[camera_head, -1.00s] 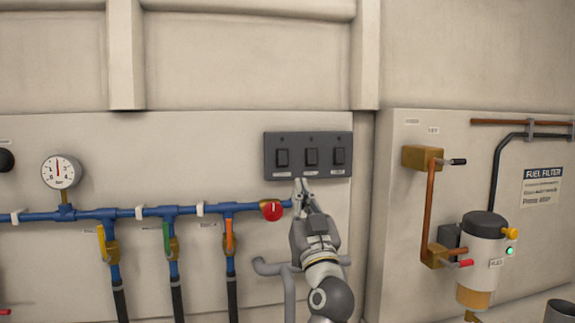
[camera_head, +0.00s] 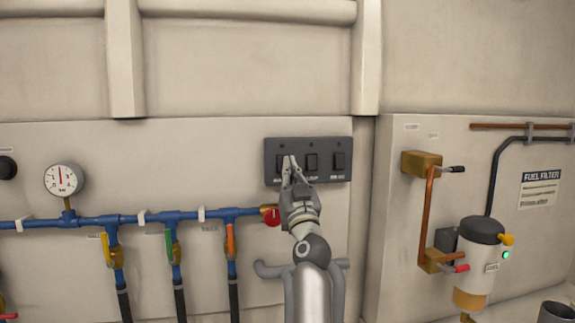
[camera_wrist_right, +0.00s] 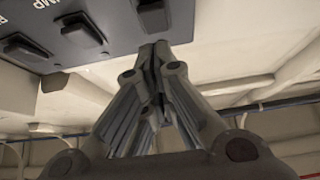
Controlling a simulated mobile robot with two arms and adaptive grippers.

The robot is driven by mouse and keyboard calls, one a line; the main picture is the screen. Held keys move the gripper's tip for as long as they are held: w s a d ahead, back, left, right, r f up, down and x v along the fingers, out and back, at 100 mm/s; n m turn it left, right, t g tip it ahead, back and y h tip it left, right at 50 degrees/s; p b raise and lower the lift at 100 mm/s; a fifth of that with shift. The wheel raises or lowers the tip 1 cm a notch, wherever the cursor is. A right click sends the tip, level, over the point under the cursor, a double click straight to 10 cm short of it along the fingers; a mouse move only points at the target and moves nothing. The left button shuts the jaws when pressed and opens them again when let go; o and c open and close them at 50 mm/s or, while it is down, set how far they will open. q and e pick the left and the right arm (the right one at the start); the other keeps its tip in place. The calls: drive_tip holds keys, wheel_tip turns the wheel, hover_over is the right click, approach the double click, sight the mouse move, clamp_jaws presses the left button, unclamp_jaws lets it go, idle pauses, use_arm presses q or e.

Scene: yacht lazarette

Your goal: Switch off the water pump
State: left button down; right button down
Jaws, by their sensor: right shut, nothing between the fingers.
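A dark grey switch panel (camera_head: 328,170) with three black rocker switches is on the wall. My right gripper (camera_head: 290,162) is shut and empty, its fingertips over the left rocker, which they partly hide. The middle rocker (camera_head: 311,161) and right rocker (camera_head: 338,161) are clear of it. In the right wrist view the panel looks upside down; the shut fingertips (camera_wrist_right: 155,52) are just beside the left rocker (camera_wrist_right: 153,14). I cannot tell if they touch it. A label ending in "MP" shows near the middle rocker (camera_wrist_right: 82,30). The other labels are too small or cut off to read. My left gripper is not in view.
A blue pipe (camera_head: 135,218) with coloured valve handles and a red knob (camera_head: 271,217) runs below and left of the panel. A pressure gauge (camera_head: 63,180) is at left. A fuel filter (camera_head: 479,258) and copper pipes are on the right wall. The wall above the panel is bare.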

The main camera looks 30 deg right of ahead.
drive_tip(key=shift+w+d+f, duration=0.15)
drive_tip(key=shift+w+d, duration=0.05)
drive_tip(key=shift+w, duration=0.4)
drive_tip(key=shift+w+d+f, duration=0.1)
drive_tip(key=shift+w+d, duration=0.05)
drive_tip(key=shift+w, duration=0.45)
drive_tip(key=b, duration=0.4)
drive_tip(key=shift+w+f+t+h, duration=0.15)
drive_tip(key=shift+w+t+h, duration=0.15)
drive_tip(key=shift+t, duration=0.1)
